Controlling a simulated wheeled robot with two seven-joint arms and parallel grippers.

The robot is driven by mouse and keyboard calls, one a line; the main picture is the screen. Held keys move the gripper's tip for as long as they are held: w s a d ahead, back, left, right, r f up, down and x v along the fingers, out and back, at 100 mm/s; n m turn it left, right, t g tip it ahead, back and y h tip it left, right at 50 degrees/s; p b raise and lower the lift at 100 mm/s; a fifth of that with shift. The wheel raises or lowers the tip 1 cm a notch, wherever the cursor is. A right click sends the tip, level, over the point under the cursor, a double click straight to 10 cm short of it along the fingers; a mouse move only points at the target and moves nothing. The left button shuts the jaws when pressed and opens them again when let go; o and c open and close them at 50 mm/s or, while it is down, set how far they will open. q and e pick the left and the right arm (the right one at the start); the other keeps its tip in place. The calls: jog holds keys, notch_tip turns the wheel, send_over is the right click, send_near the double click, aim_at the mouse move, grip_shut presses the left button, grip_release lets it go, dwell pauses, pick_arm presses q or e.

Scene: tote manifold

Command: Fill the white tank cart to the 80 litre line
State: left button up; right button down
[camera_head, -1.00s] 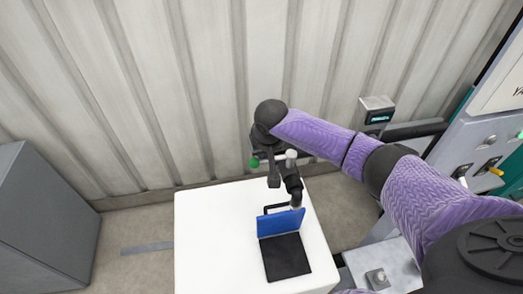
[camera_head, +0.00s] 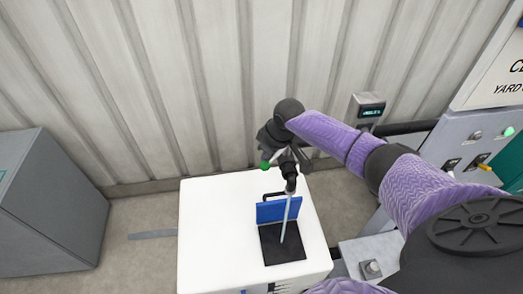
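The white tank cart (camera_head: 215,225) stands at the bottom middle, seen from above. Its blue lid (camera_head: 278,212) stands raised behind a square black opening (camera_head: 270,243). My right gripper (camera_head: 284,158) is above and behind the lid, at a dark fitting with a green knob (camera_head: 265,165). Whether its fingers are shut on the fitting is too small to tell. A black spout (camera_head: 289,176) points down there. A thin pale streak (camera_head: 286,218), like a stream of liquid, runs from the spout to the opening. Dark marks (camera_head: 281,287) show on the cart's front; the level is unreadable. My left gripper is not in view.
A small box with a lit display (camera_head: 370,111) is by the wall; its digits are unreadable. A grey panel (camera_head: 435,147) with knobs and a yellow lever (camera_head: 484,167) is at right. A grey cabinet (camera_head: 50,210) stands at left, with clear floor before the cart.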

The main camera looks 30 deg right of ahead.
jog(key=shift+s+d+n+y, duration=0.25)
jog(key=shift+s+n, duration=0.25)
jog(key=shift+n, duration=0.4)
jog(key=shift+s+d+n+g+y, duration=0.15)
jog(key=shift+s+n+g+y, duration=0.15)
jog(key=shift+s+n, duration=0.5)
pick_arm(q)
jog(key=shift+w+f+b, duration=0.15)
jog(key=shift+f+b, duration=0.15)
jog(key=shift+b, duration=0.15)
pick_arm(e)
jog(key=shift+s+d+n+g+y, duration=0.2)
jog(key=shift+s+d+n, duration=0.15)
jog(key=shift+n, duration=0.5)
jog(key=shift+s+d+n+g+y, duration=0.15)
jog(key=shift+s+d+n, duration=0.25)
jog(key=shift+n, duration=0.4)
jog(key=shift+s+d+n+g+y, duration=0.1)
jog(key=shift+s+d+n+g, duration=0.2)
jog(key=shift+n, duration=0.55)
jog(key=shift+s+d, duration=0.1)
jog(key=shift+d, duration=0.05)
